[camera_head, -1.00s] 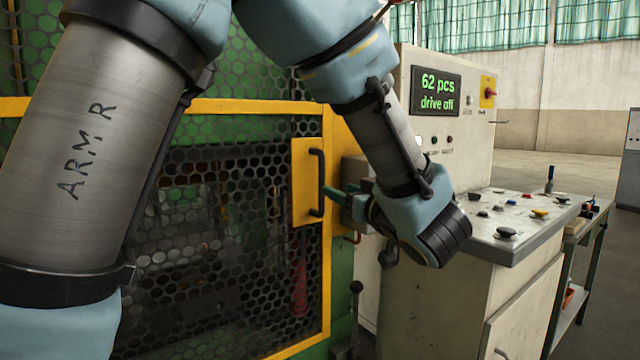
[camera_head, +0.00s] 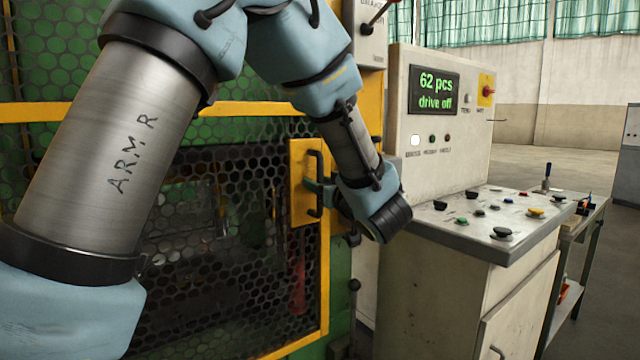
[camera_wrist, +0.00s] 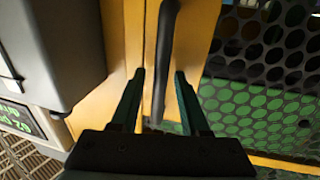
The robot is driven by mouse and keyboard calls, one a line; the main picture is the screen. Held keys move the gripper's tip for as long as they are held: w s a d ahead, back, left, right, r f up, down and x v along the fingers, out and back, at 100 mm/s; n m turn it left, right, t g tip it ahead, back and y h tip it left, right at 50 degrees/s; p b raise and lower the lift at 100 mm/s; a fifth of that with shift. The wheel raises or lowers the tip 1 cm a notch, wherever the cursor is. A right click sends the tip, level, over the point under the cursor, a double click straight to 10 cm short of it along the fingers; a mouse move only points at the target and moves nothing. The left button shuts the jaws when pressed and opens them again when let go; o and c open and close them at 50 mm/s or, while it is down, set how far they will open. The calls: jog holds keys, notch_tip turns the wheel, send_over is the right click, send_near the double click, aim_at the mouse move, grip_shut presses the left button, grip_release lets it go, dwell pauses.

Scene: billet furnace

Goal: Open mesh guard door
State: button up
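The mesh guard door (camera_head: 225,215) is black mesh in a yellow frame and looks shut against the green machine. Its black bar handle (camera_head: 317,168) stands upright on a yellow plate (camera_head: 301,208) at the door's right edge. My gripper (camera_head: 312,187) is at the handle, coming from the right, and its fingers are partly hidden in the head view. In the wrist view my gripper (camera_wrist: 159,73) is open. The handle (camera_wrist: 164,40) runs between the two dark green fingers, with gaps visible on both sides.
A control console (camera_head: 470,222) with buttons and a lit display (camera_head: 435,91) reading "62 pcs drive off" stands close to the right of my wrist. A side table (camera_head: 585,235) is beyond it. Open floor (camera_head: 610,270) shows at the far right.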

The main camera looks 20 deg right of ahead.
grip_shut()
dwell(1.2)
